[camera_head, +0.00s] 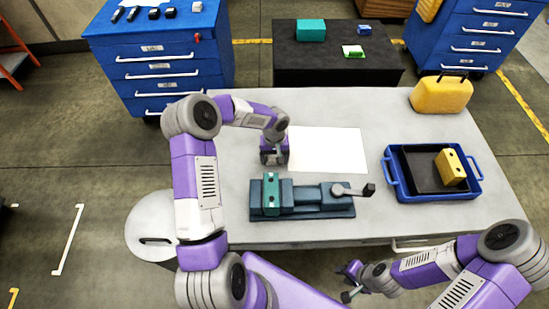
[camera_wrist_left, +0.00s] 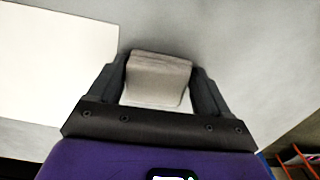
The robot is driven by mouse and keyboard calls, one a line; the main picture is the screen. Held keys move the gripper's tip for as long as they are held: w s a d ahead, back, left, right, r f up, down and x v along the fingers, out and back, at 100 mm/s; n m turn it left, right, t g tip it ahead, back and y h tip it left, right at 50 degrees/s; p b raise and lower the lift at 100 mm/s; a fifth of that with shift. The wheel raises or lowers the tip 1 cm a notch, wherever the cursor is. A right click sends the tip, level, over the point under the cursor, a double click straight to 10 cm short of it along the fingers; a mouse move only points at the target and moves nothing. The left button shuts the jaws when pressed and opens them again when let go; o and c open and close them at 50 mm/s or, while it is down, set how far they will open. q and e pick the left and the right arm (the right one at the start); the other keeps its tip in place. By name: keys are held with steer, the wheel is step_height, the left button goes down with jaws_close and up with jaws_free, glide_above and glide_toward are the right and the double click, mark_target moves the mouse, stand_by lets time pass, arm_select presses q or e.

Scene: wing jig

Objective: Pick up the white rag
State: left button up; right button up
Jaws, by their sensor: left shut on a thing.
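The white rag (camera_wrist_left: 158,80) looks like a folded, off-white pad in the left wrist view. It sits between the two dark fingers of my left gripper (camera_wrist_left: 160,88), which is shut on it. In the head view my left gripper (camera_head: 273,158) points down at the table, just left of a flat white sheet (camera_head: 328,150). The gripper hides the rag there, and I cannot tell whether the rag touches the table. My right gripper (camera_head: 349,283) is empty in front of the table's near edge, with its fingers apart.
A teal vise (camera_head: 302,199) stands on the grey table (camera_head: 400,110) just in front of my left gripper. A blue tray (camera_head: 436,197) with a yellow block (camera_head: 451,167) is at the right, and a yellow case (camera_head: 441,95) is behind it. Blue drawer cabinets stand behind the table.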

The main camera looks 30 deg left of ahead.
arm_select(q)
steer(key=shift+c, duration=0.5)
step_height(320, 180, up, 10)
steer(key=shift+r+p, duration=0.1)
steer(key=shift+p, duration=0.55)
